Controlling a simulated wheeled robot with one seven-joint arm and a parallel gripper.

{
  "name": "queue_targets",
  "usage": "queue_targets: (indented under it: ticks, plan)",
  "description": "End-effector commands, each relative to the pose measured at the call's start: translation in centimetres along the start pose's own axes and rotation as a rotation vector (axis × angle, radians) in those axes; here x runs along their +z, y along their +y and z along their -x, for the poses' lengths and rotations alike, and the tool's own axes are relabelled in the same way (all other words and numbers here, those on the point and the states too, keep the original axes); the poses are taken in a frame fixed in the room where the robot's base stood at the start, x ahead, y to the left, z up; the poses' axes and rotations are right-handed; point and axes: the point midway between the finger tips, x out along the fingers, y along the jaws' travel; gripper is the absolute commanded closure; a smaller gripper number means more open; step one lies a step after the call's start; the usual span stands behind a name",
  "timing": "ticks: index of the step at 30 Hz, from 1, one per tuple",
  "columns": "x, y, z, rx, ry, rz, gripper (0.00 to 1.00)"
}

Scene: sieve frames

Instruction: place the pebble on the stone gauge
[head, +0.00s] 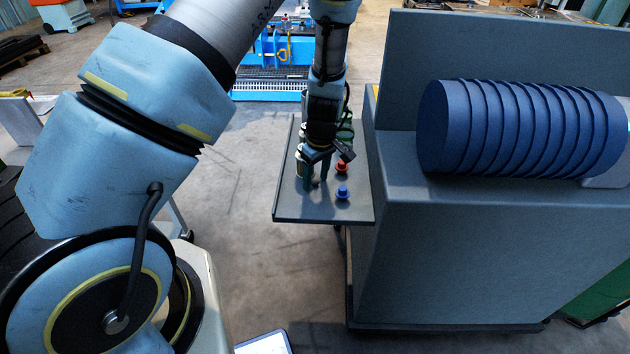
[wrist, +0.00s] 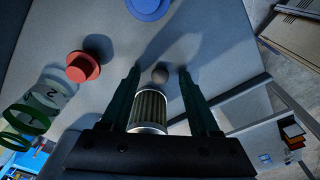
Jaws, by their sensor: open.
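My gripper (head: 316,178) points down over the grey shelf, its dark green fingers open in the wrist view (wrist: 159,72). A small brown-grey round pebble (wrist: 160,75) lies on the shelf between the fingertips in the wrist view, with a gap on each side. In the head view the fingers hide it. I cannot tell for certain which thing is the stone gauge. Green rings stand at the left of the wrist view (wrist: 30,118), beside a pale ring marked 2 (wrist: 48,95). A ribbed cylinder with a metal rim (wrist: 150,108) shows below the pebble in that view.
A red knob-like piece (head: 341,168) and a blue one (head: 343,193) stand right of my gripper on the grey shelf (head: 290,211). A large grey housing (head: 450,260) with a blue ribbed drum (head: 520,128) rises at the right. The shelf's front left is bare.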

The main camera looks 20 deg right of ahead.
Motion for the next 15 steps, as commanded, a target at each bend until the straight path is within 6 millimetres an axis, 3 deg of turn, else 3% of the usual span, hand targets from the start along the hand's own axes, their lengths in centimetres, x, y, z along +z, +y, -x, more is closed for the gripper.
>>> queue_targets:
  ticks: [5, 15]
  plan:
    - [0.0, 0.0, -0.01, 0.0, 0.0, 0.0, 0.39]
    - [0.0, -0.03, 0.01, -0.001, 0.0, 0.0, 0.77]
